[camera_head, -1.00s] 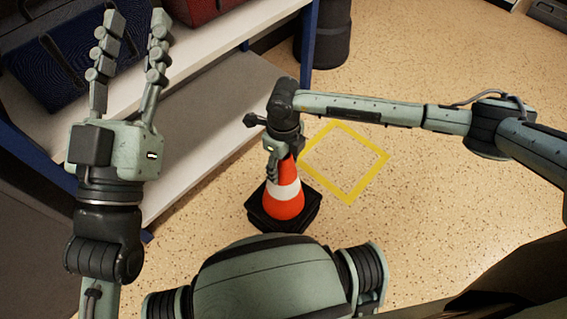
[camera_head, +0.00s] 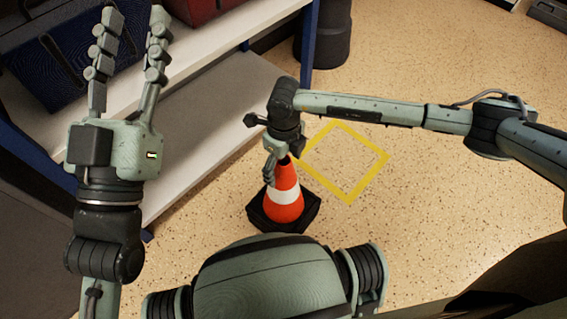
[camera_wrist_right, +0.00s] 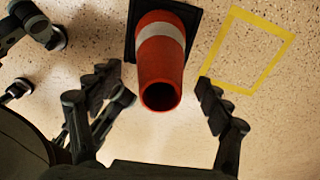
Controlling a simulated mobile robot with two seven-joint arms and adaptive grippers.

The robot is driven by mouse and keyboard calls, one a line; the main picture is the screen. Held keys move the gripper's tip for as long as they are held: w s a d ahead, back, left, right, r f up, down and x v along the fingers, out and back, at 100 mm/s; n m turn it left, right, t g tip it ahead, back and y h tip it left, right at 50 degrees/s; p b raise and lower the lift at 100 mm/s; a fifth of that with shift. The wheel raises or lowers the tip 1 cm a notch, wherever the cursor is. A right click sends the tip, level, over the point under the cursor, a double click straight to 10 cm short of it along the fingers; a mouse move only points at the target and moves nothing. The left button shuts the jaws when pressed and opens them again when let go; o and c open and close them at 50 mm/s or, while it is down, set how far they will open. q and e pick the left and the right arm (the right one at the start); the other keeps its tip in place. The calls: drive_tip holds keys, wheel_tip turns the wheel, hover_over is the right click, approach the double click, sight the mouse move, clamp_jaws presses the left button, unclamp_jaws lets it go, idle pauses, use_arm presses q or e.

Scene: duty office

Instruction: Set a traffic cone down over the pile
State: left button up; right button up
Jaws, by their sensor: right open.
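An orange traffic cone (camera_head: 284,201) with a white band and a black square base stands upright on the floor. A pile of cones beneath it cannot be told apart from a single cone here. My right gripper (camera_head: 268,172) is open at the cone's top, coming from above. In the right wrist view, the cone (camera_wrist_right: 162,66) shows its open top between the spread fingers of my right gripper (camera_wrist_right: 170,98), with gaps at both sides. My left gripper (camera_head: 133,22) is open and empty, raised at the left in front of the shelf.
A yellow square outline (camera_head: 376,174) is marked on the floor right of the cone, empty inside. A shelf (camera_head: 213,118) with blue posts and boxes stands at the left. A dark bin (camera_head: 325,38) stands behind. The floor at right is clear.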

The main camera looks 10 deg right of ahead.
wheel_tip(320, 180, up, 12)
idle(0.4)
drive_tip(key=shift+f, duration=0.1)
idle(0.6)
